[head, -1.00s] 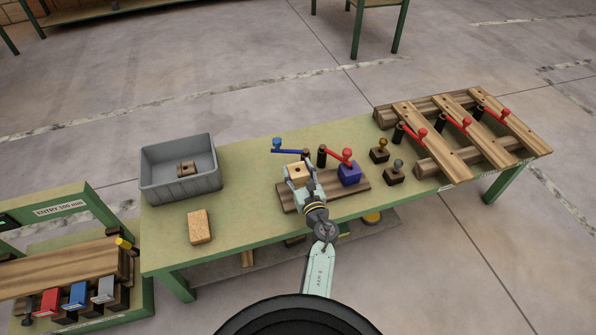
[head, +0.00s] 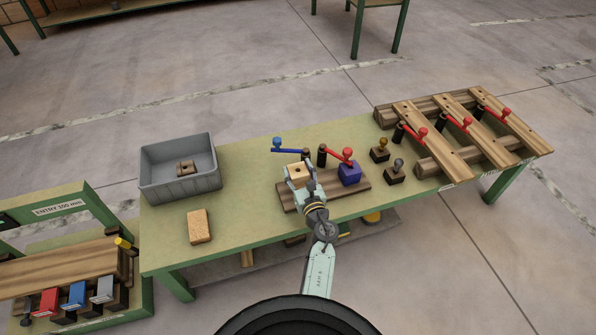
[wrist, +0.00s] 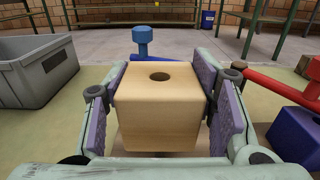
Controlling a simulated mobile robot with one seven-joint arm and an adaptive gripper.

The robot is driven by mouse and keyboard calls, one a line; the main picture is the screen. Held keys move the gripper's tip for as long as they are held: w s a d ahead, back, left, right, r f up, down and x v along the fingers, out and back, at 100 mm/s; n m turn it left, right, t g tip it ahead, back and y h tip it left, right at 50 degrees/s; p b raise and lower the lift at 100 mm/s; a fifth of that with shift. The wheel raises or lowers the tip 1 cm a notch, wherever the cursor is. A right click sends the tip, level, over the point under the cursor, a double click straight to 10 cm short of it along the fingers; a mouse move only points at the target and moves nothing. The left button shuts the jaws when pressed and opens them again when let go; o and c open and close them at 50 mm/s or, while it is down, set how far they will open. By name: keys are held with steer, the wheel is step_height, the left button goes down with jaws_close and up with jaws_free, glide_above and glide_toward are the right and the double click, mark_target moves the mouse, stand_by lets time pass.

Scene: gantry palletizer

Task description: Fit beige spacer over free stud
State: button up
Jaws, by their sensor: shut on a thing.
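The beige spacer (head: 296,172) is a block with a round hole in its top. It sits between the fingers of my gripper (head: 299,178), over the left part of the wooden board (head: 285,197). In the wrist view the spacer (wrist: 158,108) is upright, with a purple-padded finger on each side, and its hole looks dark. No free stud shows; the spacer and gripper cover that part of the board. I cannot tell whether the spacer touches the board. A blue-purple block (head: 349,174) stands on the board's right part.
A blue-handled lever (head: 289,151) and a red-handled lever (head: 337,154) stand close behind the spacer. A grey bin (head: 180,185) holding a brown part is at left, with a cork-coloured block (head: 199,226) in front. Two small knobbed blocks are at right.

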mark_target(298, 182)
steer(key=shift+f+b, duration=2.75)
steer(key=shift+f, duration=0.15)
steer(key=o, duration=1.3)
steer(key=shift+r, duration=0.1)
step_height(298, 182, up, 10)
